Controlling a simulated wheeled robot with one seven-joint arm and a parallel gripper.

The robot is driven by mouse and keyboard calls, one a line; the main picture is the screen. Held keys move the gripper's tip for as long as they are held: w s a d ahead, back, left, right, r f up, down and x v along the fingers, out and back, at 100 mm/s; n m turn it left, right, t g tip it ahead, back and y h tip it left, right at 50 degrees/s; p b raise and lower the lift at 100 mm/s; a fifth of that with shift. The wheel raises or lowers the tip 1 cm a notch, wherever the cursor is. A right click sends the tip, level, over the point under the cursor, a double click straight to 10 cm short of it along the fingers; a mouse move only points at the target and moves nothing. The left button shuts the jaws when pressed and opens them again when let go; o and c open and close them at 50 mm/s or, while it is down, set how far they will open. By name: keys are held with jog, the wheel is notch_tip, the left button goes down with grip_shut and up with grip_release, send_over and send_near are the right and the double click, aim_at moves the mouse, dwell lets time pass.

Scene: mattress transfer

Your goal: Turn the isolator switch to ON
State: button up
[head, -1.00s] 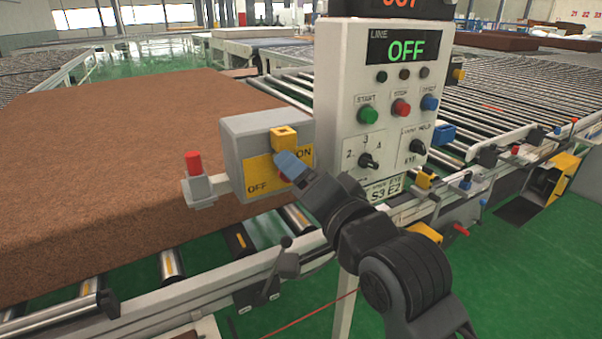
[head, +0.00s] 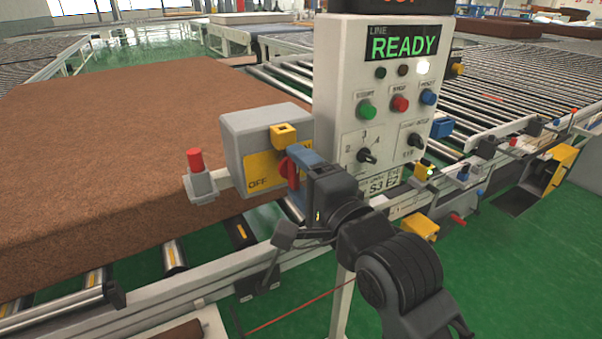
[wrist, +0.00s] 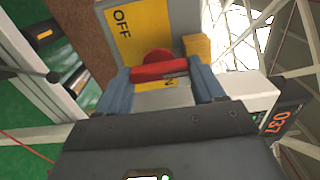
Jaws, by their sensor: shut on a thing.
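In the wrist view the red handle (wrist: 159,70) lies crosswise between the two blue fingertips. A yellow block (head: 284,134) sits at the top of the plate.
A control panel (head: 330,100) stands right of the switch; its display (head: 404,46) reads READY and a white lamp (head: 423,68) is lit. A red button (head: 195,160) on a bracket is left of the box. A brown mattress (head: 100,160) lies on rollers behind.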

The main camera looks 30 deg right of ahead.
dwell(0.4)
jog(key=o, duration=1)
jog(key=shift+o, duration=0.2)
jog(key=s+b, duration=0.1)
jog(key=s, duration=0.7)
jog(key=shift+b, duration=0.35)
jog(key=s+f+n+g, duration=0.2)
jog(key=s+f+n, duration=0.5)
jog(key=s+f, duration=0.5)
jog(key=s+f+n+g, duration=0.1)
jog(key=s+f+n, duration=0.1)
jog(key=s+n, duration=0.9)
jog(key=s, duration=0.8)
jog(key=shift+a+f, duration=0.15)
